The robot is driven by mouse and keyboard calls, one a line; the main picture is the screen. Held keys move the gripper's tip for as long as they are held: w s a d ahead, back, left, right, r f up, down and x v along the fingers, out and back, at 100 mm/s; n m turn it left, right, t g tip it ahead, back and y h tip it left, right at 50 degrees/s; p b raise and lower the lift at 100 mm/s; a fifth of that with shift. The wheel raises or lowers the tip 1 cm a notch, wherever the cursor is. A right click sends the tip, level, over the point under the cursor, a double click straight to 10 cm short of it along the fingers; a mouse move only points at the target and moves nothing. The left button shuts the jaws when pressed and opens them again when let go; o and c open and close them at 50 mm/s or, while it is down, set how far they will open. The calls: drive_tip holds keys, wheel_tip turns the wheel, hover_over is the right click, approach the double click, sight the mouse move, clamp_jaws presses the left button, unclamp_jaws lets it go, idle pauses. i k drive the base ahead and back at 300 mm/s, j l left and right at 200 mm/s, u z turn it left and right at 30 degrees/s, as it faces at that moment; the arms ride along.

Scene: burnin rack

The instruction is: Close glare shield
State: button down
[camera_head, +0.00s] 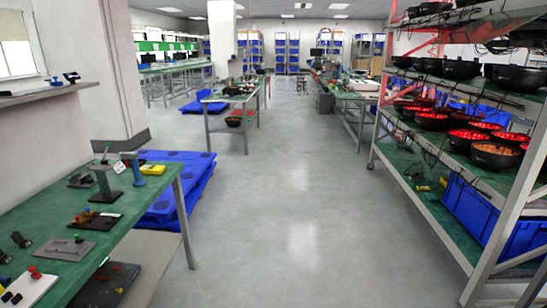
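The burn-in rack (449,200) stands along the right side, with a pale metal frame, red upper beams and green shelves. Black bowl-shaped units (432,120) with red glowing insides fill its middle shelf. More dark bowls (461,69) sit on the shelf above, with cables hanging down. I cannot make out a glare shield on the rack or elsewhere, so I cannot tell whether it is open or closed. My gripper and arm are not in this view.
A green workbench (150,195) with small fixtures is at the left front. Blue pallets (178,205) lie on the floor behind it. A blue crate (474,210) sits on the rack's lower shelf. Farther benches (240,98) flank the aisle. The grey floor (290,215) between is clear.

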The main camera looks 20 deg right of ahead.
sight(491, 26)
drive_tip(key=i+z, duration=0.2)
drive_tip(key=z, duration=0.15)
drive_tip(key=i+l+z, duration=0.1)
drive_tip(key=z, duration=0.25)
drive_tip(key=i+j+z, duration=0.1)
drive_tip(key=i+z, duration=0.25)
